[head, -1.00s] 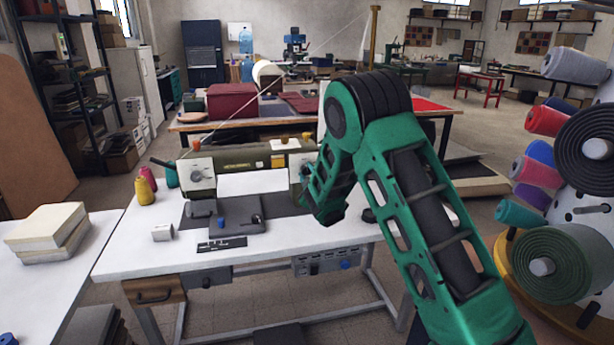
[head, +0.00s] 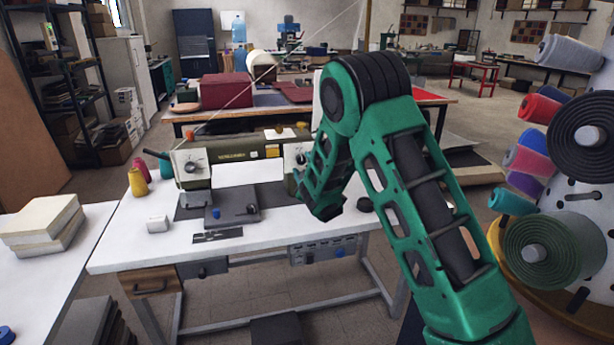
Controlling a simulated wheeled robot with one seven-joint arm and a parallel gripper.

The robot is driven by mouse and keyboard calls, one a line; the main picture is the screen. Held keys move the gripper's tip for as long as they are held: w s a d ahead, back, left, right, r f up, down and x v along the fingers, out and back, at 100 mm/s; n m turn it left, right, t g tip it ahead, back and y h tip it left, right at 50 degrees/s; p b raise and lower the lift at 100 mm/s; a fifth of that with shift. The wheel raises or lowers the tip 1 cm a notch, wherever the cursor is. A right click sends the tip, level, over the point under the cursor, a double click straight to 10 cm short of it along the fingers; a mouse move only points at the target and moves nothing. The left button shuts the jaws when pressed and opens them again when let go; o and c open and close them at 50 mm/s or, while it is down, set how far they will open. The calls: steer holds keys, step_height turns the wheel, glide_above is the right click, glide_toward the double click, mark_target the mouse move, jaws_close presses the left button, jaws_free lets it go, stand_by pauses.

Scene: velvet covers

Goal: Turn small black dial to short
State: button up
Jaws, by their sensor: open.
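The olive sewing machine (head: 245,152) stands on a white table. A dark round dial (head: 191,168) sits on the pale plate at its left end. Another small dark dial (head: 301,159) sits on the pale plate at its right end, just left of my arm. Both are too small to read their marks or settings, and I cannot tell which is the one named. My green forearm hangs down in front of the machine's right end. My gripper's fingers cannot be made out.
The white table (head: 125,240) holds a small white block (head: 158,224), thread cones (head: 138,182) and a dark plate. A stack of pale slabs (head: 44,225) lies on the left table. Fabric rolls (head: 548,250) stand at the right. The table's front left is mostly clear.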

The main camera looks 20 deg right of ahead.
steer(key=s, duration=0.8)
